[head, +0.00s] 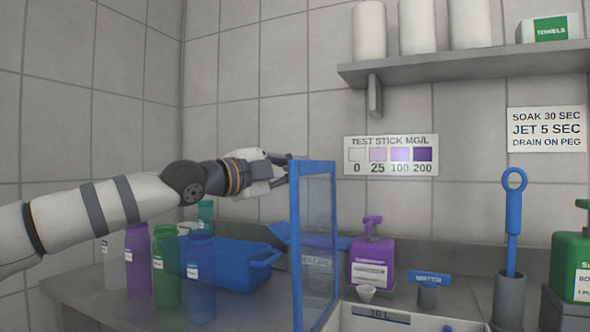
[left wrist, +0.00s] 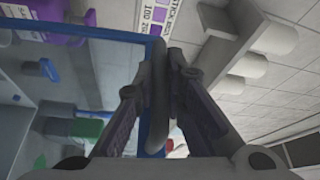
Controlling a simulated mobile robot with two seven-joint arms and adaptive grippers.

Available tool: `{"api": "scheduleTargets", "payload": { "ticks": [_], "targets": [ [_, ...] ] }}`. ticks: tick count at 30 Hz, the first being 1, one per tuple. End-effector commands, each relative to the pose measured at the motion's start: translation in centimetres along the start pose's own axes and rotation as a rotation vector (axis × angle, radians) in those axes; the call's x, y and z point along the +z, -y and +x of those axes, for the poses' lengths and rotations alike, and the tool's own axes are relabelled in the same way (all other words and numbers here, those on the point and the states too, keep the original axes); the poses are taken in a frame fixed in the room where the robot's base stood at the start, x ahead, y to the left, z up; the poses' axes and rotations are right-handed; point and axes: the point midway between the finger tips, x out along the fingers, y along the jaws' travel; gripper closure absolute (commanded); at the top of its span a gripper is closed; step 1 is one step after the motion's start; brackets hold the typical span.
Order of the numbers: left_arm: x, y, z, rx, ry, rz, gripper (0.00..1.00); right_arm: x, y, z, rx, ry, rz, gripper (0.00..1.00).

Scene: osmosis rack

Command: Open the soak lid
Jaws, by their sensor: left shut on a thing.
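The soak lid (head: 296,235) is a clear panel in a blue frame. It stands steeply upright at the left side of the white soak basin (head: 435,320), whose inside shows only in part. My left gripper (head: 283,168) is at the lid's top left corner. In the left wrist view the gripper (left wrist: 161,100) is shut on a dark grey handle (left wrist: 157,70) beside the lid's blue frame (left wrist: 152,60). The exact contact is partly hidden by the fingers. My right gripper is in neither view.
Several coloured bottles (head: 166,270) and a blue tub (head: 235,265) stand left of the lid, below my left arm. A purple jug (head: 372,262) stands behind the basin. A blue-handled tool (head: 513,220) in a grey holder (head: 508,300) and a green jug (head: 572,265) are at the right.

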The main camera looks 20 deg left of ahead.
Motion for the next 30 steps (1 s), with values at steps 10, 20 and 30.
{"api": "scheduleTargets", "payload": {
  "ticks": [10,20,30],
  "targets": [
    [0.0,0.2,0.0,-0.003,0.000,0.002,0.69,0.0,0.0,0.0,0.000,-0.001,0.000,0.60],
    [0.0,0.1,-1.2,-0.002,0.000,0.002,0.69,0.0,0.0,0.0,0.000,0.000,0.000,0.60],
    [0.0,0.2,-9.8,-0.005,0.001,0.001,0.69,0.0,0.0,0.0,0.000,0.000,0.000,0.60]
  ]
}}
